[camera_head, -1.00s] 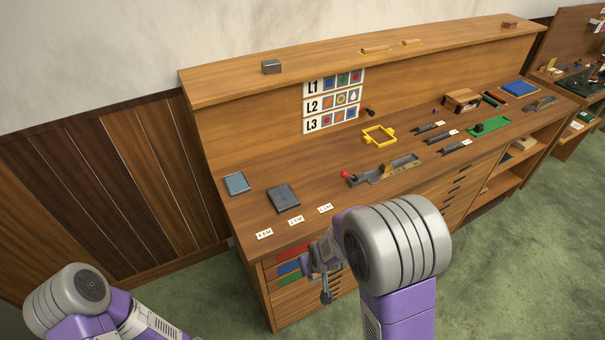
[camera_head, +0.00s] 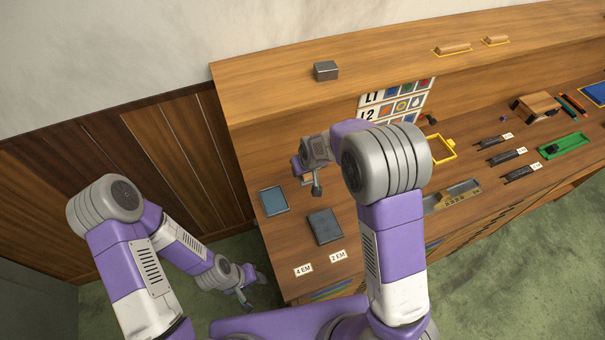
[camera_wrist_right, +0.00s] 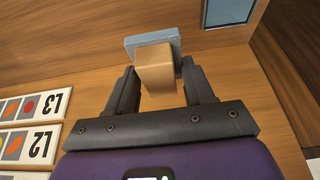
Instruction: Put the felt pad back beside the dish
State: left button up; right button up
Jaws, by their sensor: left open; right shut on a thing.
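My right gripper (camera_head: 312,184) is shut on the felt pad (camera_wrist_right: 155,66), a tan block with a grey-blue slab at its far end. The pad shows between the fingers in the right wrist view; in the head view it is mostly hidden by the gripper. The gripper is over the left back of the desk. What looks like the dish, a shallow blue-grey square (camera_head: 274,200), lies just left of and nearer than the gripper; its corner shows in the wrist view (camera_wrist_right: 228,10). My left gripper (camera_head: 246,291) is open and empty, low beside the desk's left front.
A dark grey square plate (camera_head: 324,226) lies nearer than the dish. Label cards (camera_head: 303,270) lie along the front edge. The picture chart (camera_head: 396,97) and raised back ledge (camera_head: 400,60) stand behind. A yellow frame (camera_head: 441,149) is to the right.

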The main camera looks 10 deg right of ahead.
send_over(304, 188)
jog(key=s, duration=0.2)
notch_tip(304, 188, down, 5)
jog(key=shift+w+d+r, duration=0.1)
jog(key=shift+w, duration=0.05)
notch_tip(304, 188, down, 4)
jog(key=shift+f, duration=0.15)
jog(key=shift+w+f, duration=0.15)
pick_arm(q)
jog(key=shift+s+f, duration=0.15)
jog(key=shift+s, duration=0.05)
jog(key=shift+f+b, duration=0.1)
jog(key=shift+b, duration=0.2)
pick_arm(e)
jog(key=o, duration=0.6)
jog(key=shift+f, duration=0.2)
jog(key=shift+c, duration=0.2)
jog(key=o, duration=0.4)
jog(key=shift+o, duration=0.2)
jog(key=shift+r, duration=0.2)
